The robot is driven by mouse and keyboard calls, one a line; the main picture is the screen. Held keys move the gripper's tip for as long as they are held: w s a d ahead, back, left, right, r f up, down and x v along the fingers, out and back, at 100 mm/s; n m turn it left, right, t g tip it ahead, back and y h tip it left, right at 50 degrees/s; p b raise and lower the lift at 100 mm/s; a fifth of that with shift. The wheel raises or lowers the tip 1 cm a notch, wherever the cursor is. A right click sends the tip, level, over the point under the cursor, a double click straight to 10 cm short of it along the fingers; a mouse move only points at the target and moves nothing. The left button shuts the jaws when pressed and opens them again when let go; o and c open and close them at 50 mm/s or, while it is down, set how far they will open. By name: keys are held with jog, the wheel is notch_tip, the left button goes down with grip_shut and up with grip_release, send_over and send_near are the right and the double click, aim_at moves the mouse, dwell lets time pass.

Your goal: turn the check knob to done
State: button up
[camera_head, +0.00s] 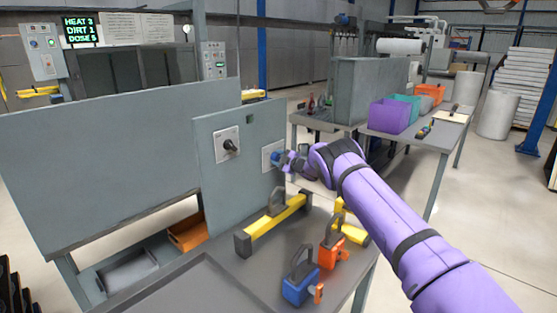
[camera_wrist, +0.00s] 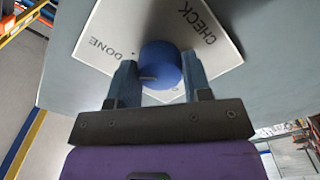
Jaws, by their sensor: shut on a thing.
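The blue check knob (camera_wrist: 160,64) sits on a pale square plate (camera_wrist: 212,38) marked CHECK at upper right and DONE at left in the wrist view. My gripper (camera_wrist: 160,78) is shut on the knob, one finger on each side. A small light mark shows on the knob's lower left face; I cannot tell for sure which label it points to. In the head view the knob (camera_head: 276,157) is on the right plate of the grey upright panel (camera_head: 240,180), with my gripper (camera_head: 284,159) against it.
A black knob (camera_head: 229,145) is on the panel's left plate. Below are a yellow bar with a handle (camera_head: 272,224), a blue padlock-like block (camera_head: 300,285) and an orange one (camera_head: 333,252) on the grey table. Coloured bins (camera_head: 388,117) stand on another table behind.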

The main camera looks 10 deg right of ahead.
jog(key=shift+m, duration=0.8)
jog(key=shift+f, duration=0.1)
jog(key=o, duration=0.9)
jog(key=v, duration=1.1)
